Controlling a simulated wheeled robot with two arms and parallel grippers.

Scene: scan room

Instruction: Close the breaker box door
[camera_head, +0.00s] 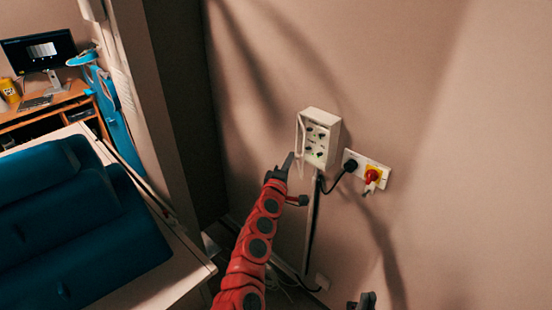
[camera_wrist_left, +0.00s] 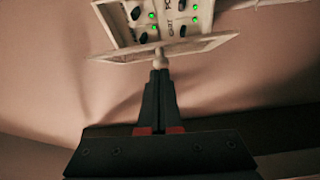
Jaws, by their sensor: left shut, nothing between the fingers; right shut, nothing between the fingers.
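The white breaker box (camera_head: 330,139) is mounted on the wall in the head view. Its front shows black switches and green lights, which also fill the top of the left wrist view (camera_wrist_left: 172,14). Its door (camera_head: 299,136) stands open, sticking out on the box's left side; it appears as a thin pale frame in the wrist view (camera_wrist_left: 205,45). My left gripper (camera_head: 287,163) is shut and empty, just beside the door. In the wrist view its fingertips (camera_wrist_left: 160,74) point at a small pale knob (camera_wrist_left: 160,58) on the door; I cannot tell whether they touch. My right gripper (camera_head: 365,300) is partly visible at the bottom edge, shut.
A wall socket strip (camera_head: 366,168) with a black plug and a red and yellow switch sits right of the box. A black cable hangs below. A blue padded bed (camera_head: 75,225) and a desk with a monitor (camera_head: 40,52) are at the left. The right wall is bare.

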